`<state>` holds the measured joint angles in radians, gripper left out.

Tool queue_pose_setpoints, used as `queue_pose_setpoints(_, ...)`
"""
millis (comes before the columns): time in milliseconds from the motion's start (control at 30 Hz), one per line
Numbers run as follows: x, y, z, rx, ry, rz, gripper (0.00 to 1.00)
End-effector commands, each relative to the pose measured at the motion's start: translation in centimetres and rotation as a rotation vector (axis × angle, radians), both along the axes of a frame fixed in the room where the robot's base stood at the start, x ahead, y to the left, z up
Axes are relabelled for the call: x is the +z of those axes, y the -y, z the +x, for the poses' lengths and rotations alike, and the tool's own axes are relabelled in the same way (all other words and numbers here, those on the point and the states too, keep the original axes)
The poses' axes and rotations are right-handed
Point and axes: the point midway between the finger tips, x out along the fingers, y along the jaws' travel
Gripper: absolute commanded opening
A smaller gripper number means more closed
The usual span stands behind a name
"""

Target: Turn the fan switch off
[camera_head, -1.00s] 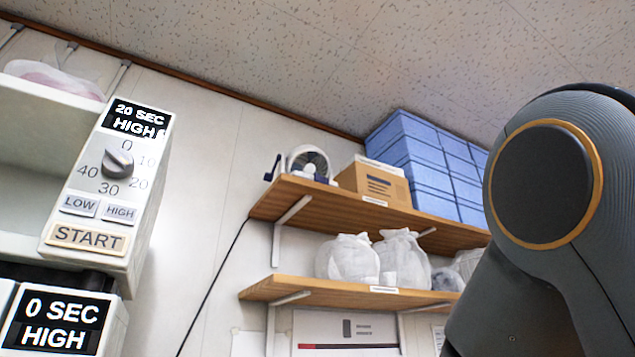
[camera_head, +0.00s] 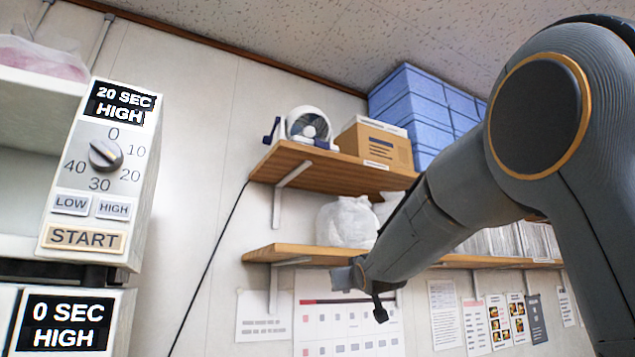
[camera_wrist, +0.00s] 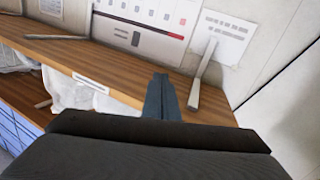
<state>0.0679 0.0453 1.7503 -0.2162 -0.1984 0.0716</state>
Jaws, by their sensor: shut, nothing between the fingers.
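My gripper (camera_head: 342,278) is below the fan, in front of the lower shelf's front edge, apart from the fan. In the wrist view its grey fingers (camera_wrist: 162,96) are together and empty, against the lower wooden shelf. The fan is not in the wrist view.
The upper shelf (camera_head: 325,172) also holds a cardboard box (camera_head: 375,146) and blue boxes (camera_head: 420,115). White bags (camera_head: 347,222) stand on the lower shelf (camera_head: 300,253). A microwave panel (camera_head: 100,175) is at the left. A cord (camera_head: 208,268) hangs down the wall.

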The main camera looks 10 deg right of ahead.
Motion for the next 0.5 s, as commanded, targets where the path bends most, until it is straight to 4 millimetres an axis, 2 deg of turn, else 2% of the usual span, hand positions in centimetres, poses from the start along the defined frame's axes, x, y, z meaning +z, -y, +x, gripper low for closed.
queue_pose_setpoints(33,3.3,0.1,0.0,0.004,0.056,-0.008,0.0)
queue_pose_setpoints(267,16.5,-0.1,-0.9,0.027,0.306,-0.049,0.0)
queue_pose_setpoints(400,24.8,-0.4,-2.8,0.043,0.466,-0.078,0.0)
queue_pose_setpoints(500,30.2,-0.7,-4.5,0.056,0.575,-0.101,0.0)
